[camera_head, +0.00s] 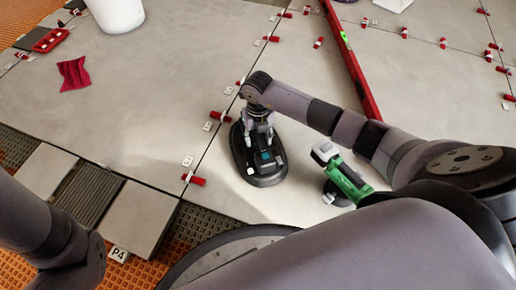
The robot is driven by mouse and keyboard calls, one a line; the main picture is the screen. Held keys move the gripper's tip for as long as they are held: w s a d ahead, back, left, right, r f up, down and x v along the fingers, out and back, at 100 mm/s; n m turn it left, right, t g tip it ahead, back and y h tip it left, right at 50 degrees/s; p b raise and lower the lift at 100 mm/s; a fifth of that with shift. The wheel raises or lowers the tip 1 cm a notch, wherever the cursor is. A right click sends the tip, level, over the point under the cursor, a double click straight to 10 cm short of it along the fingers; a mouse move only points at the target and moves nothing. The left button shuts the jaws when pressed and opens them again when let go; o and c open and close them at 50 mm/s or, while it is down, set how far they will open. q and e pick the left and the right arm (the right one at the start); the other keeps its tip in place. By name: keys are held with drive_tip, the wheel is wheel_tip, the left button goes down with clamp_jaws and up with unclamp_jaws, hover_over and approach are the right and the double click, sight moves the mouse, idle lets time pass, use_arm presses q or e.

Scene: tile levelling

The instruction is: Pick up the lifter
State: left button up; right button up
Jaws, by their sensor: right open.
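The lifter (262,175), a black oval device with a rounded base, stands on the grey tiles near the middle of the view, beside a tile joint. My right gripper (260,136) reaches in from the right and points down at the top of the lifter. Its fingers are open, one on each side of the lifter's upper part. I cannot tell whether they touch it, as the gripper hides part of the lifter. My left arm shows at the lower left, but its gripper is out of view.
A green and white power tool (347,181) stands just right of the lifter. A long red level (351,62) lies beyond it. Red levelling wedges (194,179) line the joints. A white bucket (117,12), red cloth (74,73) and red tray (51,40) are at the upper left.

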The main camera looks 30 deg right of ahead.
drive_tip(key=shift+f, duration=0.2)
idle(0.5)
clamp_jaws()
idle(0.3)
